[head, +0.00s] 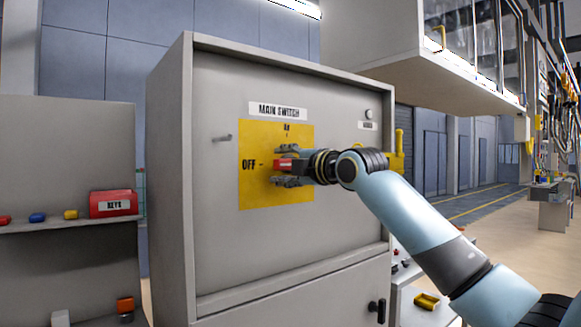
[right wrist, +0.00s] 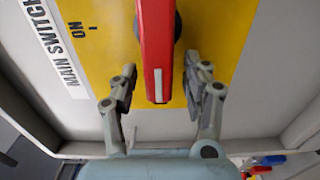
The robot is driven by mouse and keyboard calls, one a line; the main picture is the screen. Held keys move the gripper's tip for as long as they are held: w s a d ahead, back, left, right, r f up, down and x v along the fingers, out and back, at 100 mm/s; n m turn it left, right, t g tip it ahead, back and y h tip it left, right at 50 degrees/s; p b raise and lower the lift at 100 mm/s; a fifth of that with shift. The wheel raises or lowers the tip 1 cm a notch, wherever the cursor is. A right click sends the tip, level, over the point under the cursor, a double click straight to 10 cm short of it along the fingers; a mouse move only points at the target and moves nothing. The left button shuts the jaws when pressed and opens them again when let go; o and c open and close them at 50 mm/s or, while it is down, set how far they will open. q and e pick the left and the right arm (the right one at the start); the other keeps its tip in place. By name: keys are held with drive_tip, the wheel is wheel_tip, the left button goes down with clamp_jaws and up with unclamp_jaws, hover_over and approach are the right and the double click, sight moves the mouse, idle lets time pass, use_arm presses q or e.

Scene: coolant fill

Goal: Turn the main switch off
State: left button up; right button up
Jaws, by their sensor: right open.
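The main switch is a red handle (head: 285,164) on a yellow plate (head: 251,192), under a MAIN SWITCH label on a grey cabinet. The handle lies level, its end toward the OFF mark. In the right wrist view the red handle (right wrist: 157,45) has a white line at its end, which points away from the ON side. My right gripper (head: 281,167) is open, one finger above and one below the handle. In the right wrist view the fingers (right wrist: 158,88) stand on either side of it with visible gaps. My left gripper is not in view.
A small grey peg (head: 222,138) sticks out left of the plate. A lamp (head: 368,114) is at the cabinet's upper right. A shelf at the left holds a red KEYS box (head: 113,203) and small coloured items. The cabinet's raised rim frames the panel.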

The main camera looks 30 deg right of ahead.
drive_tip(key=s, duration=1.1)
drive_tip(key=shift+s+d, duration=0.4)
drive_tip(key=shift+d, duration=0.05)
drive_tip(key=shift+f, duration=0.1)
